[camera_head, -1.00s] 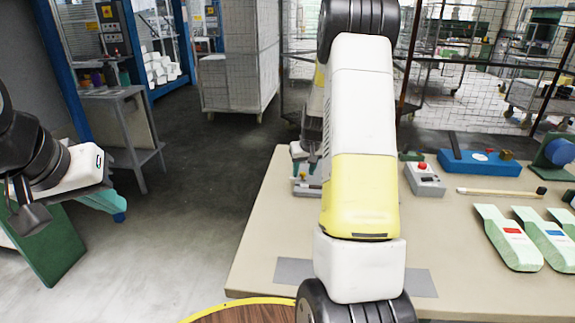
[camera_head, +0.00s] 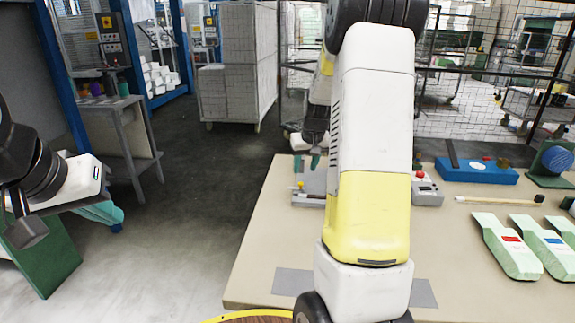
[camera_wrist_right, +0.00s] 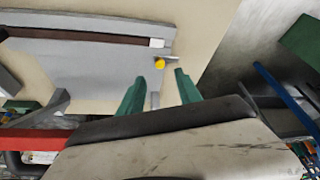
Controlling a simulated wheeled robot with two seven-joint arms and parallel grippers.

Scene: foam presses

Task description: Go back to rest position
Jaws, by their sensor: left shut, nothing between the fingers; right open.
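My left gripper (camera_head: 105,214) hangs at the left of the head view, over the floor and away from the table. Its teal fingers are shut and empty. My right arm crosses the middle of the head view and partly hides its gripper. The teal fingers of my right gripper (camera_head: 306,163) show beyond the arm, at the table's far left part. In the right wrist view the right gripper (camera_wrist_right: 160,88) is open with nothing between its fingers. A grey fixture (camera_head: 308,199) with a yellow knob (camera_wrist_right: 159,63) lies just beyond the fingertips, apart from them.
The beige table (camera_head: 255,245) holds a grey button box (camera_head: 428,192), a blue press base (camera_head: 476,172), a stick (camera_head: 495,200) and green foam pieces (camera_head: 508,250) at right. A grey side table (camera_head: 112,108) stands at left. Floor between is clear.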

